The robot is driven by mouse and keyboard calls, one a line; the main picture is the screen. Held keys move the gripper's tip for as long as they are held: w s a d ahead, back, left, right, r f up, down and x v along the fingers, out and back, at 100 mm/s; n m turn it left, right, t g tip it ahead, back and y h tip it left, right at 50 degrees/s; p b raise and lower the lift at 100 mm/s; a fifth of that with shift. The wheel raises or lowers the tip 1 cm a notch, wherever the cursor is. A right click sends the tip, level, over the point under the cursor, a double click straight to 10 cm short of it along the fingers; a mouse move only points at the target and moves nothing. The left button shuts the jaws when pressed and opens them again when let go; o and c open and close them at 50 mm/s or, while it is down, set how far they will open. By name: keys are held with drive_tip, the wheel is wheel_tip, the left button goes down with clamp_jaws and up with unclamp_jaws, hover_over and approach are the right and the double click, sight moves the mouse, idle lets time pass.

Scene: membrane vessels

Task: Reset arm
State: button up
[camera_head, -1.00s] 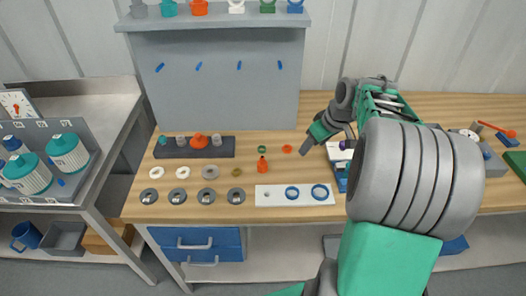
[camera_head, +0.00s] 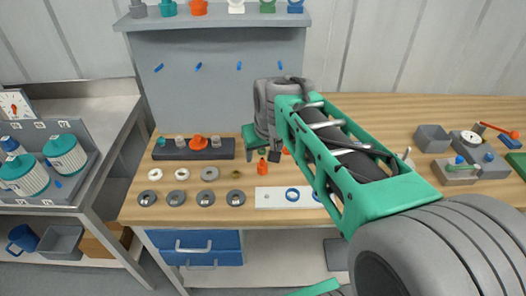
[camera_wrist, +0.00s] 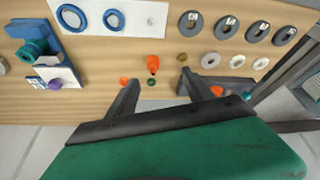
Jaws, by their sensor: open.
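My gripper (camera_head: 262,156) hangs above the wooden workbench (camera_head: 370,105), in front of the grey back panel. In the wrist view its two dark fingers stand wide apart, with nothing between the tips (camera_wrist: 160,77). An orange bottle-shaped piece (camera_wrist: 153,64) and a small green ring (camera_wrist: 152,82) show on the bench beyond the gap. The orange piece also shows just below the gripper in the head view (camera_head: 262,167). My arm reaches across the right half of the head view and hides part of the bench.
A white strip with blue rings (camera_head: 270,198) lies near the bench's front edge. Grey discs (camera_head: 206,198) and pale rings lie left of it. A dark block with knobs (camera_head: 170,152) stands behind them.

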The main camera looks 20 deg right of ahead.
drive_tip(key=shift+s, duration=0.1)
idle(0.3)
drive_tip(key=s+a+f+g, duration=0.1)
drive_tip(key=s+f, duration=0.3)
drive_tip(key=s, duration=1)
drive_tip(key=shift+a, duration=0.5)
idle(1.4)
